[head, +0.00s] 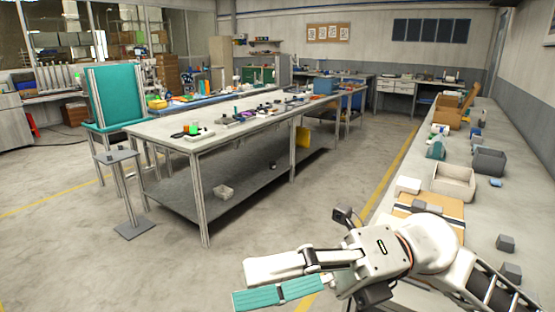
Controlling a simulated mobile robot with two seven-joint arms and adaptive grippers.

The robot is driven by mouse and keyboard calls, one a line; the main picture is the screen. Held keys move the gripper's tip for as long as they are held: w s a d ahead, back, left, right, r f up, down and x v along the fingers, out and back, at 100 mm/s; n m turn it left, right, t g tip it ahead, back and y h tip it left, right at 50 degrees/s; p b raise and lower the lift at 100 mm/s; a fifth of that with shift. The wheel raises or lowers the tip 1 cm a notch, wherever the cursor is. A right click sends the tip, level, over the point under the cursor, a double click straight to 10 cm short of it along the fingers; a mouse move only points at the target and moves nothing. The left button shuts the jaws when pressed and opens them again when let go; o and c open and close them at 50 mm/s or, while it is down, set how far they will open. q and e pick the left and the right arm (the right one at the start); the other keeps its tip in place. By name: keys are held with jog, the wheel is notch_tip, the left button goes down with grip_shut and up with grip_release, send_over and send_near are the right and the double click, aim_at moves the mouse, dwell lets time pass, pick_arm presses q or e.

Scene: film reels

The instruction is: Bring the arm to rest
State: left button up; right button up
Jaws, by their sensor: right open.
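My right arm comes in from the lower right, over the aisle beside the right-hand bench. Its gripper (244,284) points left, with a white finger above and a teal-padded finger below. The fingers are apart and I see nothing between them. Bare floor lies behind it. My left gripper and arm are out of view. I cannot make out any film reel.
A long bench (485,215) on the right holds grey bins (454,181), boxes and small dark blocks. A large two-level worktable (170,135) with small parts stands left of centre, beside a small stand (118,157). Concrete floor between them is clear.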

jog(key=w+d+f+m+t+y, duration=0.3)
jog(key=w+m+t+y, duration=0.3)
jog(key=w+m+t, duration=0.7)
jog(key=w+d+f+m+t+h, duration=0.2)
jog(key=d+f+m+t+h, duration=0.3)
jog(key=f+m, duration=0.4)
jog(key=w+d+f+m+t+h, duration=0.3)
jog(key=f+m+t+h, duration=0.35)
jog(key=f+m, duration=0.2)
jog(key=s+d+f+m+g+h, duration=0.1)
jog(key=s+d+f+m+h, duration=0.15)
jog(key=f, duration=0.55)
jog(key=s+d+f+m+g+h, duration=0.1)
jog(key=d+f+m+h, duration=0.25)
jog(key=f, duration=0.45)
jog(key=s+d+f+m+g+h, duration=0.2)
jog(key=s+f, duration=0.5)
jog(key=f, duration=0.1)
jog(key=s+d+f+m+g+h, duration=0.1)
jog(key=s+d+f+m+g, duration=0.1)
jog(key=s+f, duration=0.5)
notch_tip(320, 180, down, 3)
jog(key=shift+s+d+r+g+h, duration=0.2)
jog(key=shift+d+g+h, duration=0.15)
jog(key=shift+d+g, duration=0.4)
